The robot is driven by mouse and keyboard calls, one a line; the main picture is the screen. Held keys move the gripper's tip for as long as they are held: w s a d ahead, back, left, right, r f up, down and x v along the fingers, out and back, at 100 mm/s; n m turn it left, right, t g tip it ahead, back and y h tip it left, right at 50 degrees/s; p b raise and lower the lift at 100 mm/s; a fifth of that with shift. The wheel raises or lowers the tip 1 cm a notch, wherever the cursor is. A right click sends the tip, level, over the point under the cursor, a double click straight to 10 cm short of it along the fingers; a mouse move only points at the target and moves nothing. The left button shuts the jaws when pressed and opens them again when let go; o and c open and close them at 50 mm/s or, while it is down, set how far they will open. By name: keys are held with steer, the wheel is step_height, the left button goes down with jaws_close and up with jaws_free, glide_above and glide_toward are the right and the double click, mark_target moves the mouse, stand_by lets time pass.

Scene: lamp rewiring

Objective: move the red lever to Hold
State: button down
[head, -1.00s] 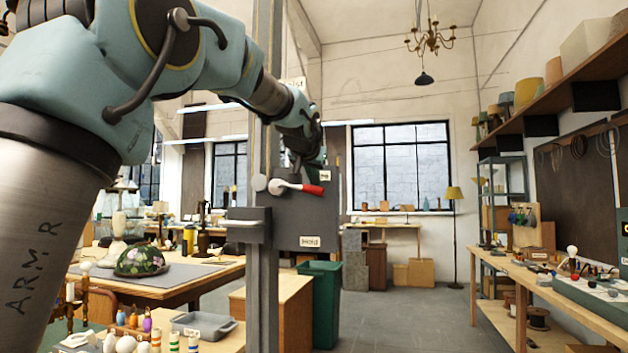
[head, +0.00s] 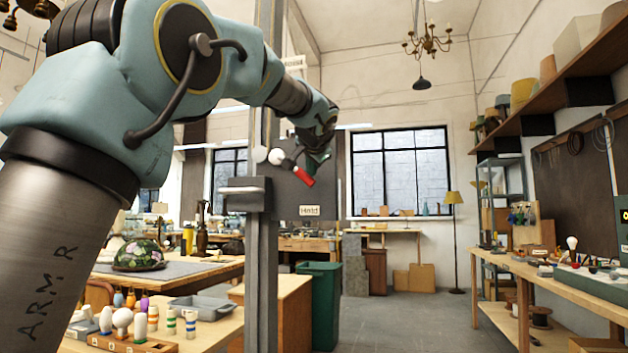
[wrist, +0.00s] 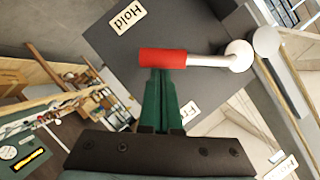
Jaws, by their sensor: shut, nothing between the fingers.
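The red lever (head: 303,176) is on a grey panel (head: 328,192) fixed to a post. It slants down to the right from its round pivot, towards the Hold label (head: 309,210) but above it. In the wrist view the red grip (wrist: 163,57) lies across my fingertips, with the Hold label (wrist: 128,17) beyond it. My gripper (wrist: 167,73) is shut and empty, its green fingers against or very near the grip's side opposite Hold; contact is not certain. In the head view my gripper (head: 316,160) is just above the lever. A second label (wrist: 188,112) is partly hidden by my gripper.
A grey box-like ledge (head: 243,195) juts from the post left of the panel. A green bin (head: 318,300) and a wooden cabinet (head: 275,305) stand below. Workbenches lie left and right. The floor right of the bin is clear.

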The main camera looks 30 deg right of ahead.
steer(key=shift+w+a+f+m+t+b, duration=0.8)
steer(key=shift+f+m+b, duration=0.45)
steer(key=shift+b, duration=1.4)
steer(key=shift+w+a+f+m+t+b, duration=0.75)
steer(key=shift+f+m+b, duration=0.45)
steer(key=shift+b, duration=1.4)
steer(key=shift+w+a+f+m+t+b, duration=0.65)
steer(key=shift+w+a+f+m+b, duration=0.5)
steer(key=shift+b, duration=1.5)
steer(key=shift+s+d, duration=0.1)
steer(key=shift+s, duration=0.2)
steer(key=shift+d, duration=0.1)
